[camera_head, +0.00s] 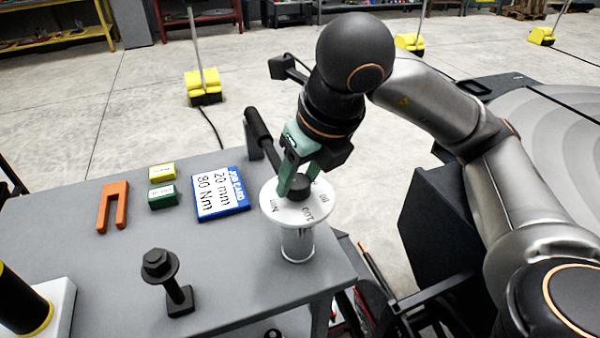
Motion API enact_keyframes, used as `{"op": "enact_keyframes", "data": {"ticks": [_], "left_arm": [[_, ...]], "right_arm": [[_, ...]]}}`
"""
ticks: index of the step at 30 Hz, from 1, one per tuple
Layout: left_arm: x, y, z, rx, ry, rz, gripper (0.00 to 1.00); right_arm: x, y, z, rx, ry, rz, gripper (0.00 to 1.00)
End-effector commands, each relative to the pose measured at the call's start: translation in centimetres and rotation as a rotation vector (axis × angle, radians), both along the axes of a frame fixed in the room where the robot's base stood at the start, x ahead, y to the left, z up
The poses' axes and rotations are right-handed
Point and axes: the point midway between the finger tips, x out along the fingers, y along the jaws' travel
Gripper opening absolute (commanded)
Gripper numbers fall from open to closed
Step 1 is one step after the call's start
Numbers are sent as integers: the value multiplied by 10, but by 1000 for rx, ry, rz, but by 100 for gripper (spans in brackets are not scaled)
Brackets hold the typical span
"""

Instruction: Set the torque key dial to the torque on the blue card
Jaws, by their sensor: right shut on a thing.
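The torque key dial (276,214) is a white disc on a silver cylinder (298,245) near the table's right edge. I make out "200" and "Nm" on it; other marks are too small or hidden. A black knob (299,188) sits at its centre. My right gripper (298,182), with green fingers, comes down from above and is shut on the knob. The pointer setting cannot be read. My left gripper is not in view.
An orange fork piece (113,205), a yellow block (162,173) and a green block (162,196) lie left of the card. A black bolt (160,265) on a stand is in front. Bare table lies between them.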

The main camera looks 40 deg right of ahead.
Motion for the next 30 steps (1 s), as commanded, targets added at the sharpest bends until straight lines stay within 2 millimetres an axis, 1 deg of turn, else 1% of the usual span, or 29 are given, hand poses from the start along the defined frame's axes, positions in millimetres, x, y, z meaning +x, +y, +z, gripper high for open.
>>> {"op": "enact_keyframes", "data": {"ticks": [14, 15, 22, 30], "left_arm": [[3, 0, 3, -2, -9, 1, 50], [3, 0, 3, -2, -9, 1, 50], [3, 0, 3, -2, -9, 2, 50], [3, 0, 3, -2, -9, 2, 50]], "right_arm": [[0, 0, 0, 1, 1, -10, 0], [0, 0, 0, 1, 1, -10, 56], [0, 0, 0, 1, 1, -10, 81], [0, 0, 1, 0, 0, -11, 81]]}}
